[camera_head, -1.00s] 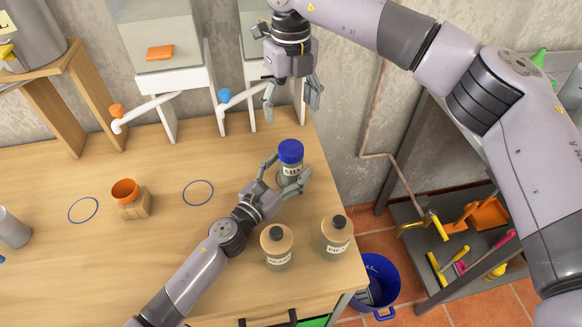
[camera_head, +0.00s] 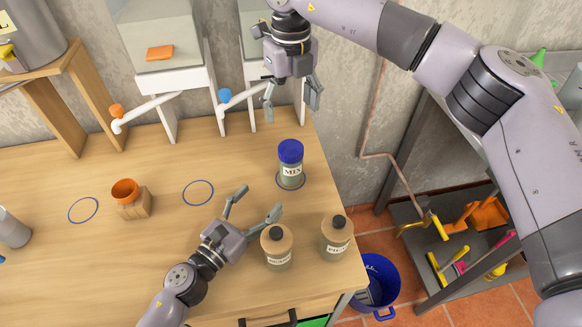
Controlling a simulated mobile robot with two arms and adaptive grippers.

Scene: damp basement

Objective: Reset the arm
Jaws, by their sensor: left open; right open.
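My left gripper (camera_head: 254,203) is open and empty, low over the wooden table (camera_head: 130,255), in front of and to the left of the MIX jar. My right gripper (camera_head: 291,98) is open and empty, high up with its fingers pointing down, behind the jar in the picture. The MIX jar (camera_head: 291,170) has a blue lid and stands upright on a blue ring mark near the table's right edge. Both grippers are apart from it.
Two bottles with dark caps, one (camera_head: 277,250) close to my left gripper and one (camera_head: 336,237) further right, stand near the front right corner. An orange cup (camera_head: 125,191) sits on a wooden block. A blue bucket (camera_head: 378,285) stands on the floor. The table's middle left is clear.

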